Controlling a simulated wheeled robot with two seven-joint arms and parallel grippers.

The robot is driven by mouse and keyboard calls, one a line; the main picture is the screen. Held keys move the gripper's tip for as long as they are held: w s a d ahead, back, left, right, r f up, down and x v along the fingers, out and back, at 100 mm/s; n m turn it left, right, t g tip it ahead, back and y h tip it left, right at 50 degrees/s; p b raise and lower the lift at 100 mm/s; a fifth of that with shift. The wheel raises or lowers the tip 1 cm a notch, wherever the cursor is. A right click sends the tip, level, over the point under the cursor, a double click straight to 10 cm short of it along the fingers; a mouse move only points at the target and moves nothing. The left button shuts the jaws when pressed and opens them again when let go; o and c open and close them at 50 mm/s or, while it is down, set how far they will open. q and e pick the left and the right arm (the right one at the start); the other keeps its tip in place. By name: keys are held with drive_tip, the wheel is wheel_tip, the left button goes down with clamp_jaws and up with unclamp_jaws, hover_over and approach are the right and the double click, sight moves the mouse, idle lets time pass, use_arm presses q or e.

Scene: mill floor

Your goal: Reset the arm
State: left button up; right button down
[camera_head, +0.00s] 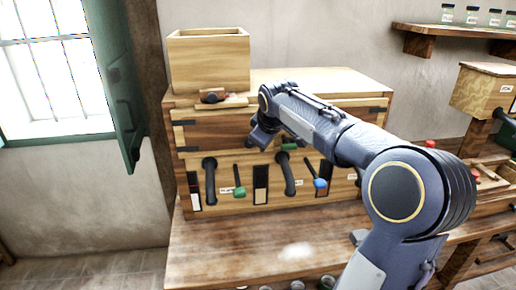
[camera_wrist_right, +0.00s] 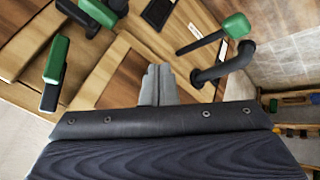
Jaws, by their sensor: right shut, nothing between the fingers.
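My right arm comes in from the lower right and reaches across the front of a wooden cabinet (camera_head: 230,129). Its gripper (camera_head: 258,137) is by the cabinet's upper front in the head view, partly hidden by the wrist. In the right wrist view the fingers (camera_wrist_right: 158,85) are shut together with nothing between them. In that view, a green-knobbed lever (camera_wrist_right: 236,25) and a curved black spout (camera_wrist_right: 225,66) are to the right of the fingers. Green-and-black handles (camera_wrist_right: 55,75) are to the left. My left gripper is not in view.
An open-topped wooden box (camera_head: 208,62) stands on the cabinet. Black spouts (camera_head: 209,180) and a blue-knobbed lever (camera_head: 320,184) stick out of its front. A green shutter (camera_head: 112,85) is at left. The wooden bench (camera_head: 215,240) is mostly clear. A shelf (camera_head: 450,31) with jars is upper right.

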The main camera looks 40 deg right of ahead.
drive_tip(key=s+r, duration=0.4)
drive_tip(key=r, duration=0.1)
drive_tip(key=s+a+f+m+y, duration=0.2)
drive_tip(key=s+a+f+y, duration=0.1)
drive_tip(key=s+a+f, duration=0.6)
drive_tip(key=s+a+f+m+y, duration=0.3)
drive_tip(key=s+a+f, duration=0.7)
drive_tip(key=a, duration=0.7)
drive_tip(key=shift+s+f+g+y, duration=0.2)
drive_tip(key=shift+s+g+y, duration=0.3)
drive_tip(key=shift+s, duration=0.7)
